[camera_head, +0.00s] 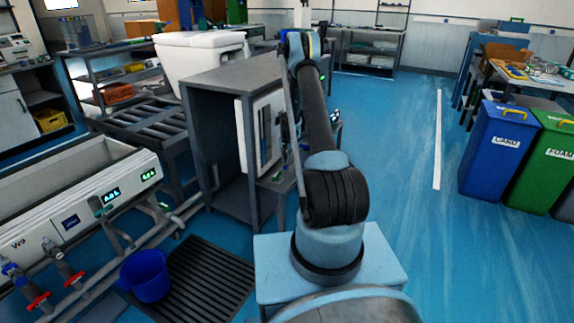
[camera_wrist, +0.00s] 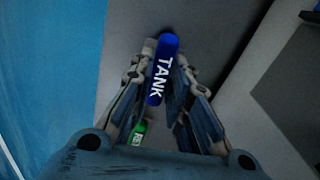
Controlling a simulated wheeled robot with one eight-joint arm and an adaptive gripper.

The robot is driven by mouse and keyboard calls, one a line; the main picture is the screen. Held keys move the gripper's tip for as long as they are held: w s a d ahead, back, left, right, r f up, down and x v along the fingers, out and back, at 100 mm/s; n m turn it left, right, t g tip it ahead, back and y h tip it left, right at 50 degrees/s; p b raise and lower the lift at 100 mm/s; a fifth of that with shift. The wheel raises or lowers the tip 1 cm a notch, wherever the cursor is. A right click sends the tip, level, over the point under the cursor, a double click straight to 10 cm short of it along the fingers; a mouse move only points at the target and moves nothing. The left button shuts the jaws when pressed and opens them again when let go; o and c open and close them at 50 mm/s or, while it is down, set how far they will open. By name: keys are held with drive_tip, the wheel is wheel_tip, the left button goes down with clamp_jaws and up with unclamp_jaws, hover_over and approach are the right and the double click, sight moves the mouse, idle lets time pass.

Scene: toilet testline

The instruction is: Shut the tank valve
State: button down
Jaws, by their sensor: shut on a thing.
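The tank valve's blue handle (camera_wrist: 160,72), marked "TANK" in white, runs lengthwise between the fingers in the wrist view. My gripper (camera_wrist: 162,64) is shut on this blue handle, one finger on each side. A second, green handle (camera_wrist: 138,132) with white letters shows below it, partly hidden by the left finger. The valve body is not clear in either view. In the head view my arm reaches up and over beside a grey cabinet (camera_head: 235,75), and my gripper there is too small and hidden to make out.
A white panel (camera_head: 262,130) stands in the cabinet's open front. At the left are a trough (camera_head: 75,195) with red-handled taps, a blue bucket (camera_head: 146,275) and a black floor grate (camera_head: 210,280). Blue (camera_head: 497,150) and green bins stand at the right. The floor between is clear.

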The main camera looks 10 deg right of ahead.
drive_tip(key=shift+a+m, duration=0.2)
drive_tip(key=shift+m, duration=0.4)
drive_tip(key=c, duration=1.5)
unclamp_jaws()
drive_tip(key=shift+d, duration=0.1)
wheel_tip(320, 180, up, 12)
drive_tip(key=shift+w, duration=0.1)
